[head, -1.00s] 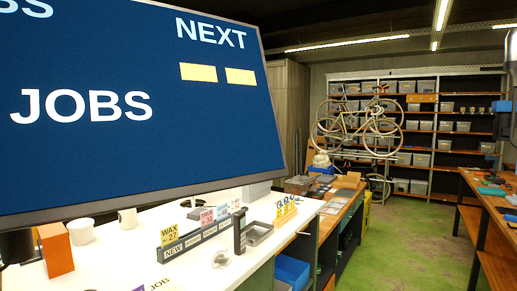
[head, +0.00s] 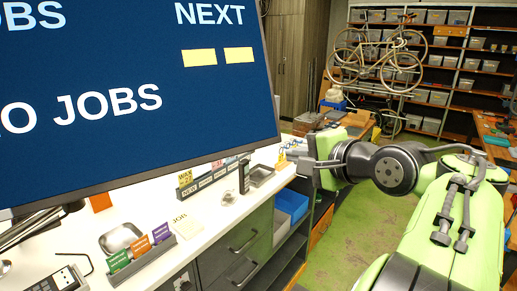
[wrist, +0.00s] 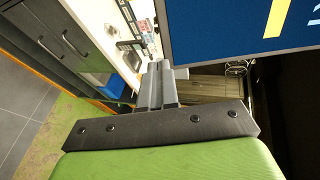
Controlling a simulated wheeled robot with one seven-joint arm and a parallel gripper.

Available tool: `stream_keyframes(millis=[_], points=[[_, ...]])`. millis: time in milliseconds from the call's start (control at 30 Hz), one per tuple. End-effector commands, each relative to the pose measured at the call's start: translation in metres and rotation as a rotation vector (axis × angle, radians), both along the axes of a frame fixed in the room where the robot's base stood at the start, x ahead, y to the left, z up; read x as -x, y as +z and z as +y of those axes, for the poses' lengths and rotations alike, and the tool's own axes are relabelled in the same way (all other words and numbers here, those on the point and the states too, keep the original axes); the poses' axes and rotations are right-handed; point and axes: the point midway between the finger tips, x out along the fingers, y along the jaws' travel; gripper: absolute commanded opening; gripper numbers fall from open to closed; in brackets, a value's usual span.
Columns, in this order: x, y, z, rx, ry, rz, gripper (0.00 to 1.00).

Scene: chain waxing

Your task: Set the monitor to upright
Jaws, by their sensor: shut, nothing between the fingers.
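The monitor (head: 130,110) fills the upper left of the head view, with a dark frame and a blue screen reading "NEXT" and "JOBS". Its right edge leans in the picture and its lower edge slopes; I cannot tell its true tilt. In the wrist view the monitor (wrist: 215,25) is at the upper right, with a frame corner just above my fingers. My gripper (head: 292,155) is shut and empty, to the right of the monitor's lower right corner in the head view. In the wrist view my gripper (wrist: 166,72) looks close to that frame; I cannot tell whether it touches. The monitor's mount is hidden.
The white counter (head: 215,215) below holds a card rack (head: 150,255), a metal dish (head: 120,238), a label rack (head: 210,178) and a grey tray (head: 260,176). Drawers (head: 240,240) and blue bins (head: 290,205) are beneath. Green floor (head: 350,240) lies open to the right.

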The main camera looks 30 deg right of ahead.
Motion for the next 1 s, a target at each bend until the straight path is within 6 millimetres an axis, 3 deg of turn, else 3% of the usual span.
stream_keyframes(millis=[167, 633, 800, 1000], points=[[-0.022, -0.008, 0.001, 0.0, 0.004, 0.0, 0.0], [-0.116, -0.038, 0.0, 0.0, 0.004, 0.001, 0.0], [-0.131, -0.043, -0.001, 0.002, 0.002, 0.001, 0.0], [-0.133, -0.043, -0.001, 0.003, 0.001, 0.0, 0.0]])
